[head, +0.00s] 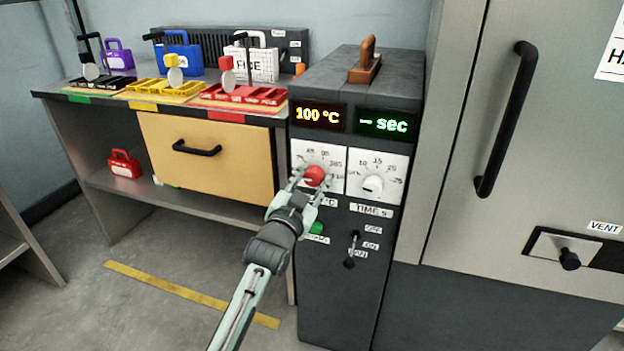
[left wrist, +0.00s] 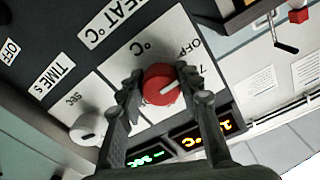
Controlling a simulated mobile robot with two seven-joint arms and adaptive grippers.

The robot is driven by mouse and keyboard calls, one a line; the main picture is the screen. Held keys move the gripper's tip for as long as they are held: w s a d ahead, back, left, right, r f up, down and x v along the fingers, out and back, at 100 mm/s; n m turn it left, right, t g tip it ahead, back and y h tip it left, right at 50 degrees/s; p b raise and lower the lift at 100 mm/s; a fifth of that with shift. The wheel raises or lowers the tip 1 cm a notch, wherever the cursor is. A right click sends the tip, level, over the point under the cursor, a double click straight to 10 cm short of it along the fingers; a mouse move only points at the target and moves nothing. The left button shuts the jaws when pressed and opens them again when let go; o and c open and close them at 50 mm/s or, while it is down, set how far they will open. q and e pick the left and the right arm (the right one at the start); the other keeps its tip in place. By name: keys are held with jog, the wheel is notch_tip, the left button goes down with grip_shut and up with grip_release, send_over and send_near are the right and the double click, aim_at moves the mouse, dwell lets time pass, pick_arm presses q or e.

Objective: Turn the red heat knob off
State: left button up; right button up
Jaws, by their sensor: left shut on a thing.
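The red heat knob (head: 315,176) sits on a white dial plate on the front of the dark grey cabinet (head: 345,240). The display above it reads 100 °C (head: 318,115). My left gripper (head: 314,179) is shut on the knob, one finger on each side. The exact setting cannot be read. My right gripper is not in view.
A white time knob (head: 372,184) is close to the right of the heat knob, under a green "– sec" display (head: 384,123). A green button (head: 317,228) and a lever (head: 351,249) are below. A bench with coloured trays (head: 243,97) stands left.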

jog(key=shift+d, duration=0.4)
pick_arm(q)
jog(key=o, duration=1.2)
jog(key=v, duration=1.2)
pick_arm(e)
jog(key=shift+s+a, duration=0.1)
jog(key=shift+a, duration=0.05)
